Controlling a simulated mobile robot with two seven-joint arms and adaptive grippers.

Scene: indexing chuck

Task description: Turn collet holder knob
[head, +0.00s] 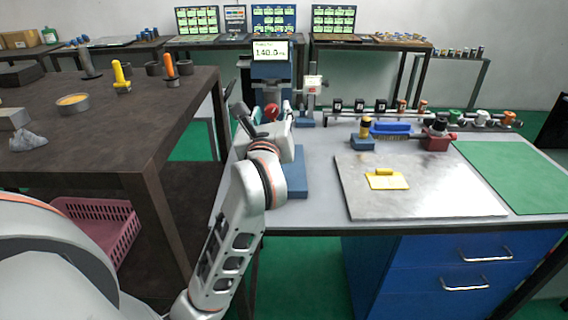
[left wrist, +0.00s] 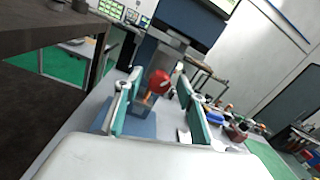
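A round red knob (head: 271,111) shows at the front of a blue machine (head: 271,68) with a lit display on top. My left gripper (head: 264,115) is at this knob, with a finger on either side. In the left wrist view the red knob (left wrist: 158,81) sits between the two teal-padded fingers of the left gripper (left wrist: 160,88). The fingers are wide apart, and a gap shows on each side of the knob. A blue base (left wrist: 135,122) lies below it. My right gripper is not in view.
A dark table (head: 120,130) stands left of the grey workbench (head: 320,200). To the right are a metal plate (head: 430,200) with a yellow piece (head: 387,181), a red block (head: 435,142) with a dark top, a blue block (head: 362,144) and a row of holders (head: 380,107).

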